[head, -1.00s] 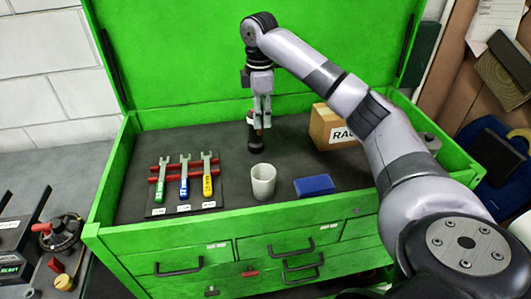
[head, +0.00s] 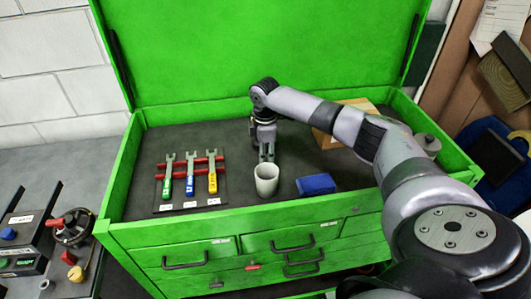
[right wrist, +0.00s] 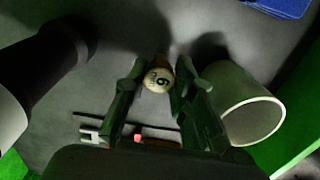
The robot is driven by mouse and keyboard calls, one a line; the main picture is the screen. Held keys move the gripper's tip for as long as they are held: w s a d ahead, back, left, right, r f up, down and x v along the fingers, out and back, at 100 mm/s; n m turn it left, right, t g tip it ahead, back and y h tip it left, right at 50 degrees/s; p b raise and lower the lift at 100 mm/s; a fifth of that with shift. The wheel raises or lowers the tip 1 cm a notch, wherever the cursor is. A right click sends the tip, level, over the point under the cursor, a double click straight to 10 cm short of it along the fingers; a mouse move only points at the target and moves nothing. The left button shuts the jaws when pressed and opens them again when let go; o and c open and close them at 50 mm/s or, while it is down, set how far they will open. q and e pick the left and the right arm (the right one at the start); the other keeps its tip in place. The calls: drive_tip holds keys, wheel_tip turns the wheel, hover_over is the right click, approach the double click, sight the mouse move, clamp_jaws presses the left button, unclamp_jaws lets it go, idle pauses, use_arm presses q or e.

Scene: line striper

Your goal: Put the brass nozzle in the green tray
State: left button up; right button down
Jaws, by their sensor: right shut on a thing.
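My right gripper (head: 267,156) is low over the dark floor of the green chest's open top, just behind a pale cup. The head view does not show this piece clearly. The chest's green top tray (head: 118,205) has a raised rim. I see no separate green tray. My left gripper is not in view.
The pale cup (head: 266,181) stands close in front of the gripper. A blue block (head: 316,184) lies to its right. Several coloured wrenches (head: 190,176) lie left, by a red rack. A cardboard box (head: 325,138) is behind my arm.

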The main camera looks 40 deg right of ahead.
drive_tip(key=c, duration=1.3)
unclamp_jaws()
drive_tip(key=shift+c, duration=0.2)
